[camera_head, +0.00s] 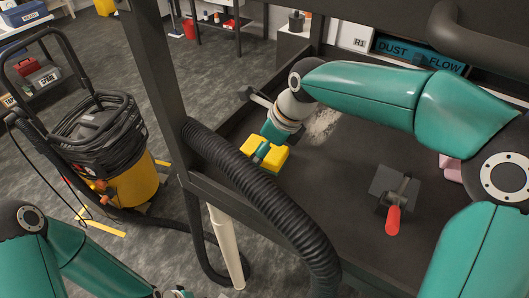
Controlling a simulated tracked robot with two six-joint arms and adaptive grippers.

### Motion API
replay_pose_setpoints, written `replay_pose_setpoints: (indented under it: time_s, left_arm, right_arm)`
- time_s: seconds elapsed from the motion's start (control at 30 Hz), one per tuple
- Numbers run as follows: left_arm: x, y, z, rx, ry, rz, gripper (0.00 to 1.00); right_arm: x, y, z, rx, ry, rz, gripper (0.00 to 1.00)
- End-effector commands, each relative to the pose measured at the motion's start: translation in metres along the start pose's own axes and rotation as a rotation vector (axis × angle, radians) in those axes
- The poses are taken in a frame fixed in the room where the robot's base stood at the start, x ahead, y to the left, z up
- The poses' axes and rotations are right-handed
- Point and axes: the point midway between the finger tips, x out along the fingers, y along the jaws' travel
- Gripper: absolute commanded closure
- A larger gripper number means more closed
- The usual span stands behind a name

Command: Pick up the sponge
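The sponge (279,154) appears to be the yellow block near the left end of the dark bench. My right arm reaches across the bench from the right. Its gripper (263,150) is down at the yellow block, with a green finger lying across it and yellow showing on both sides. The other finger is hidden, so I cannot tell whether it grips the block. I also cannot tell whether the block rests on the bench or is lifted. My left gripper (180,292) is mostly cut off at the bottom edge, well away from the bench.
A pink block (451,168) is partly hidden by my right arm. A black ribbed hose (240,185) and dark frame post (158,80) stand in front. A yellow-black vacuum (125,185) is at left.

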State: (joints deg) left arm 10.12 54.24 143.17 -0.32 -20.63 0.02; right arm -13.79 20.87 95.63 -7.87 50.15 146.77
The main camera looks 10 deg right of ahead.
Motion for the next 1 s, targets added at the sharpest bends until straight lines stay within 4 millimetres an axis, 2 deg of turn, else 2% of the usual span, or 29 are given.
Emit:
replay_pose_setpoints:
  time_s: [0.77,1.0]
  left_arm:
    - [0.0018,-0.0007,0.0,0.0,0.0,0.0,0.6]
    - [0.0018,-0.0007,0.0,0.0,0.0,0.0,0.6]
  right_arm:
    - [0.0045,0.0003,-0.0018,-0.001,0.001,0.001,0.03]
    - [0.0045,0.0004,-0.0015,-0.001,0.001,0.001,0.43]
